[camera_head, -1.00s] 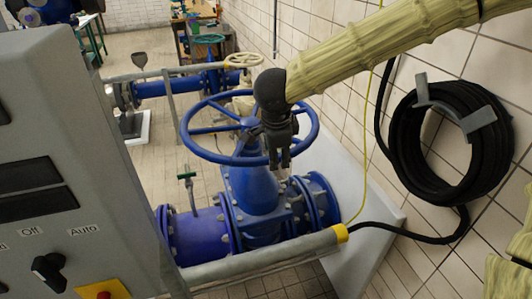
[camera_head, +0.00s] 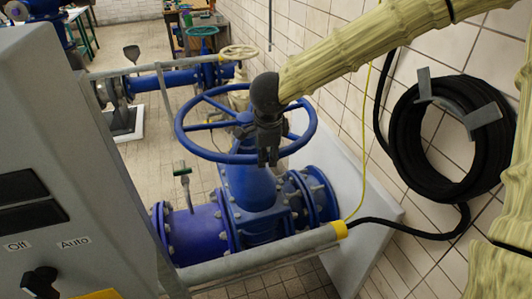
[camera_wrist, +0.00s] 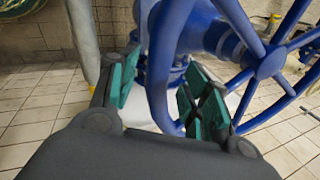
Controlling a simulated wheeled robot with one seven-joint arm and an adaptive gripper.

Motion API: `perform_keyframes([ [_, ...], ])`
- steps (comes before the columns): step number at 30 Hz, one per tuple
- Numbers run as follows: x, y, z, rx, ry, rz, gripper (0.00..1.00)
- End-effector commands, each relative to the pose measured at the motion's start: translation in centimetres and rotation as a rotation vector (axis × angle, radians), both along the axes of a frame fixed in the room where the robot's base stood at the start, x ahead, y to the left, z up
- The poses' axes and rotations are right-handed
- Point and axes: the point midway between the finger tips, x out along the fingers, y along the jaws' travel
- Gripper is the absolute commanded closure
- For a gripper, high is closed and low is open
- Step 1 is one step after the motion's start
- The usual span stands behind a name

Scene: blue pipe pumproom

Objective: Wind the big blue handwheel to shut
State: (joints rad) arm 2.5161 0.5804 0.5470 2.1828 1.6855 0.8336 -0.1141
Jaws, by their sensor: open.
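The big blue handwheel (camera_head: 184,117) sits on top of a blue gate valve (camera_head: 250,190) in the head view. My gripper (camera_head: 268,157) hangs down at the near right part of the wheel's rim, fingers pointing downward. In the wrist view, the handwheel (camera_wrist: 267,66) fills the right side, with hub and spokes in sight. My gripper (camera_wrist: 158,98) is open there, its green finger pads on either side of the blue rim. The rim passes between the pads, and I see gaps beside it. The fingertips are partly hidden in the head view by the dark gripper body.
A grey control cabinet (camera_head: 80,150) stands close at the left. A grey rail with a yellow end (camera_head: 290,245) crosses in front of the valve. A coiled black hose (camera_head: 400,130) hangs on the tiled wall at right. A beige handwheel (camera_head: 238,52) stands behind.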

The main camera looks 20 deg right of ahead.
Motion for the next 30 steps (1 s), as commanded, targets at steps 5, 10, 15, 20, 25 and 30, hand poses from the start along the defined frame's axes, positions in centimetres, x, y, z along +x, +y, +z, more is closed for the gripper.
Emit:
perform_keyframes([
  [5, 0.4, -0.1, -1.2, 0.0, 0.0, 0.001, 0.52],
  [10, 0.5, -0.1, -1.4, 0.001, 0.0, 0.0, 0.52],
  [15, 0.5, -0.1, -1.4, 0.001, 0.0, 0.0, 0.52],
  [20, 0.5, -0.1, -1.4, 0.0, 0.0, 0.0, 0.8],
  [25, 0.4, -0.1, -1.5, 0.0, 0.002, 0.0, 1.0],
  [30, 0.3, 0.0, -1.5, 0.0, 0.003, -0.005, 1.0],
])
